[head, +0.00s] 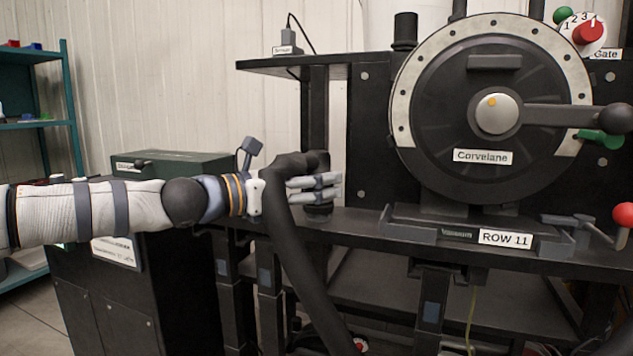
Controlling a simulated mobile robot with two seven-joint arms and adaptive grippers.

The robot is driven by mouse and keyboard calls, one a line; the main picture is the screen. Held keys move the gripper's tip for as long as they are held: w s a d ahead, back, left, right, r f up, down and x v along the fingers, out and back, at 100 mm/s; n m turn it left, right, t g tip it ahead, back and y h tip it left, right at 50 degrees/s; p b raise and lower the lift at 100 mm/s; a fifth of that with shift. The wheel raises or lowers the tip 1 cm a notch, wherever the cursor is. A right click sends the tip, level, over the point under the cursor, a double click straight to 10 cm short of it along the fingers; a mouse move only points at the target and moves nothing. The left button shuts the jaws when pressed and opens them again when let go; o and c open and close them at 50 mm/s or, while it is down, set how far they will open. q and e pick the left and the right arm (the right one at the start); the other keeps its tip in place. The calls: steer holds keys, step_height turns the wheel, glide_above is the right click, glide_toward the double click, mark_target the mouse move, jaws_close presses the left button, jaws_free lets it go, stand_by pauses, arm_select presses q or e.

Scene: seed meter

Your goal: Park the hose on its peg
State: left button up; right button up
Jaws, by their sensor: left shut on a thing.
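The black hose (308,270) rises from the floor area, bends over at the top and ends in a dark cuff near the bench's front left. My left gripper (315,188) comes in from the left and is shut on the hose near this end. Its grey fingers wrap the cuff, hiding part of it. A dark round piece (318,210) shows just below the fingers; I cannot tell whether it touches the bench. I cannot make out for certain which part is the hose's peg. My right gripper is not in view.
The Corvelane seed meter (490,115) with its side handle stands right of the gripper. A dark upper shelf (275,66) and post are behind it. The bench (375,228) carries a ROW 11 label. A red-knobbed crank (622,214) is at right. A dark green box (175,165) stands left.

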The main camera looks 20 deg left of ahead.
arm_select(q)
steer(key=shift+f+b, duration=0.5)
stand_by(0.6)
steer(key=o, duration=1.5)
steer(key=v, duration=1.2)
steer(key=shift+a, duration=0.1)
